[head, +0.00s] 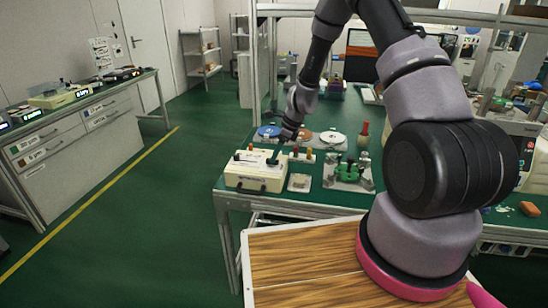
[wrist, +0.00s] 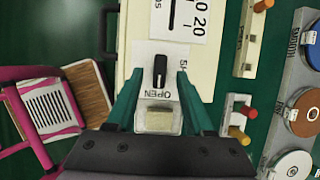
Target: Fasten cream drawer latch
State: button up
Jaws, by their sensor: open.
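The cream box (head: 250,176) stands at the near left corner of the green table and has a dark handle on its front. In the wrist view its top (wrist: 205,75) carries a small black latch knob (wrist: 160,72) on a white plate. The knob's long axis lines up with the word OPEN below it; letters starting SH show to its right. My gripper (wrist: 160,82) is open, with one green finger on each side of the knob and visible gaps between. In the head view my gripper (head: 274,156) is over the box top, and the knob is not clear there.
A small clear block with a pale centre (wrist: 159,118) shows between the finger bases. Green floor lies open to the left.

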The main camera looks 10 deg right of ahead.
jog(key=shift+x, duration=0.95)
grip_shut()
